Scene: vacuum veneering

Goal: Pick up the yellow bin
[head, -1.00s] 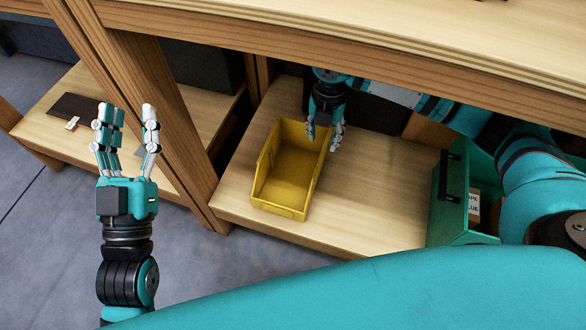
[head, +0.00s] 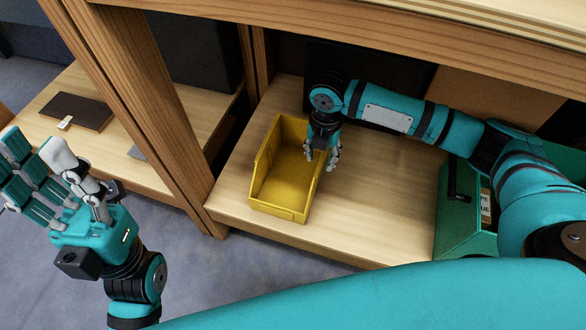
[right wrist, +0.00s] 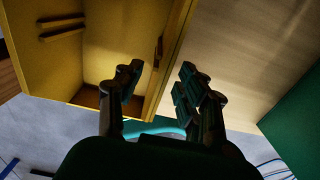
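The yellow bin (head: 279,207) stands upright and empty on the lower wooden shelf (head: 375,200). My right gripper (head: 322,160) is at the bin's right side wall, near the back, pointing down. In the right wrist view, the bin (right wrist: 105,50) fills the upper left. There the fingers of my right gripper (right wrist: 160,82) are spread apart, with the bin's side wall between them; I cannot tell whether they touch it. My left gripper (head: 38,165) is open and empty, raised in front of the shelf unit at the left.
A green bin (head: 462,215) with a labelled box (head: 486,206) inside stands right on the same shelf. A wooden post (head: 165,120) rises left of the yellow bin, and the upper board's edge (head: 350,35) overhangs. The shelf between the bins is clear.

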